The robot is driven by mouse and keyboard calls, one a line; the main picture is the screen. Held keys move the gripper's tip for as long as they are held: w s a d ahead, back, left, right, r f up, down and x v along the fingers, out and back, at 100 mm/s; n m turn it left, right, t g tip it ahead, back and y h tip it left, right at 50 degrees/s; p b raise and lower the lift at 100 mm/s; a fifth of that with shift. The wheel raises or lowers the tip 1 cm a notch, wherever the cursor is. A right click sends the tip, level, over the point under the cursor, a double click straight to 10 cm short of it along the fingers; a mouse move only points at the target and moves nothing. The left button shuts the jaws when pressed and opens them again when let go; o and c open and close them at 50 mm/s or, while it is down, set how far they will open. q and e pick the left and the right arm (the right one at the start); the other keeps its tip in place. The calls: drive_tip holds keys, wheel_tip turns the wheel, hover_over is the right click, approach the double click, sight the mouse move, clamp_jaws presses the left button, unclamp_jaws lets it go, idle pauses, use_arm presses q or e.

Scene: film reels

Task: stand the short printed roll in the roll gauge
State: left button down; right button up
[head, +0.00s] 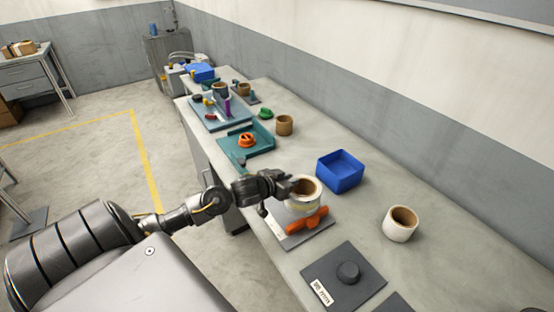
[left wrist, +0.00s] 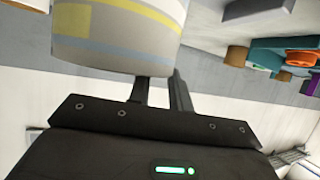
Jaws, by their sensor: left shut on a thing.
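A short printed roll (head: 304,203), pale with a brown core and coloured bands, is upright with its opening facing up. My left gripper (head: 289,187) is shut on its near-left wall. In the left wrist view the roll (left wrist: 118,38) fills the upper left, with yellow and blue stripes, in front of my left gripper (left wrist: 163,82). The roll is over or just behind a grey plate (head: 293,240) with an orange part (head: 306,219); I cannot tell whether it touches the plate. Which fixture is the roll gauge is not clear. My right gripper is not in view.
A dark plate (head: 321,281) with a round peg (head: 348,272) lies nearer. A white roll (head: 399,226) stands right, a blue bin (head: 340,172) behind. A brown roll (head: 284,125), a teal tray (head: 262,147) and other fixtures line the far bench. Bench between bin and white roll is clear.

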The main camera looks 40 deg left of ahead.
use_arm(q)
drive_tip(key=w+a+n+y, duration=0.2)
drive_tip(key=a, duration=0.5)
wheel_tip(320, 180, down, 5)
drive_tip(key=b, duration=0.5)
drive_tip(key=shift+a, duration=0.1)
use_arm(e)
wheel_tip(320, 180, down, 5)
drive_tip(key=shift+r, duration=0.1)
use_arm(q)
drive_tip(key=shift+s, duration=0.1)
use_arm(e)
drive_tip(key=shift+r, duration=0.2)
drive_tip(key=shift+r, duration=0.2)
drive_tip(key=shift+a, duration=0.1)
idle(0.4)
use_arm(q)
drive_tip(key=shift+p, duration=0.55)
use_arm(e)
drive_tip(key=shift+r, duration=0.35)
